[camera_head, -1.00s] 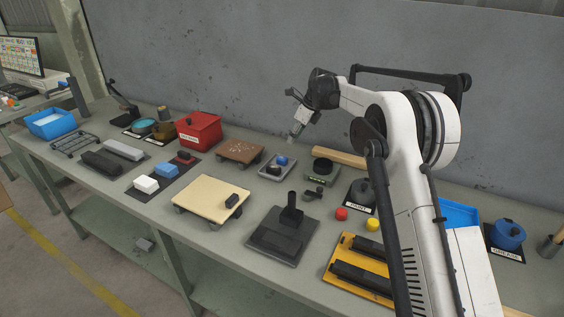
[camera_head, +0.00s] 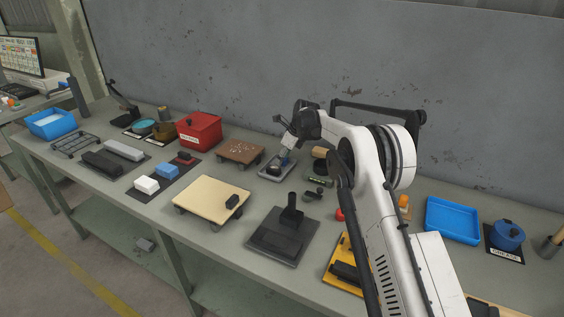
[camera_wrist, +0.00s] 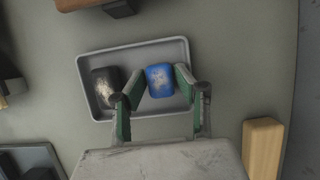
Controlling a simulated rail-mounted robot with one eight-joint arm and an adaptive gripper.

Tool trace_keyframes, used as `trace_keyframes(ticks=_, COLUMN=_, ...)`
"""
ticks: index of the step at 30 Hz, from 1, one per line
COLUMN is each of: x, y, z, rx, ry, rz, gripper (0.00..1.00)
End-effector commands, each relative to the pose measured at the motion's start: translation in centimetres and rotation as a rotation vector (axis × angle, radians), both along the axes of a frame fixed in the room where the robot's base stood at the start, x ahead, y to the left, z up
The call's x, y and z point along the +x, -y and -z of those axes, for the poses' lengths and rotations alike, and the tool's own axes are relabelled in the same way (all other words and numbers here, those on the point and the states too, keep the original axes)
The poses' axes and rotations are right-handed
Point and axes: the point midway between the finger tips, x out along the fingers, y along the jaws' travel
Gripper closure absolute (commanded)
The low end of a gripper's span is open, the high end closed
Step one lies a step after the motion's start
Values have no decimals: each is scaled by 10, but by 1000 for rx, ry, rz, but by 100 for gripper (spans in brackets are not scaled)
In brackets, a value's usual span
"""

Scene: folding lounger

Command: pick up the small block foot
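My gripper (camera_wrist: 159,78) is open over a shallow grey tray (camera_wrist: 150,50), its fingers on either side of a small blue block (camera_wrist: 159,82) with a worn pale top. I cannot tell whether the fingers touch it. A dark block with a pale scuffed patch (camera_wrist: 105,87) lies left of it in the tray. In the head view my gripper (camera_head: 285,159) reaches down into the grey tray (camera_head: 265,174), mostly hiding the blue block; the dark block shows beside it. Which piece is the small block foot is not marked. Another small black block (camera_head: 232,201) lies on the cream board (camera_head: 210,197).
A brown board (camera_head: 240,151) stands left of the tray, and a red box (camera_head: 200,130) beyond it. A wooden bar (camera_wrist: 263,147) lies to the right in the wrist view. A dark plate with an upright post (camera_head: 290,215) stands nearer the front. The wall is close behind.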

Motion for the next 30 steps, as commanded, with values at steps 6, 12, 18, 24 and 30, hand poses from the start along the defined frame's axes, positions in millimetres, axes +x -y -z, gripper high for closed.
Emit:
trace_keyframes(ticks=6, x=1, y=-2, z=6, rx=0, ry=0, rz=0, gripper=70)
trace_keyframes(ticks=12, x=1, y=-2, z=6, rx=0, ry=0, rz=0, gripper=87)
trace_keyframes(ticks=18, x=1, y=-2, z=6, rx=0, ry=0, rz=0, gripper=95)
trace_keyframes(ticks=24, x=1, y=-2, z=3, rx=0, ry=0, rz=0, gripper=95)
trace_keyframes(ticks=30, x=1, y=-2, z=-16, rx=0, ry=0, rz=0, gripper=95)
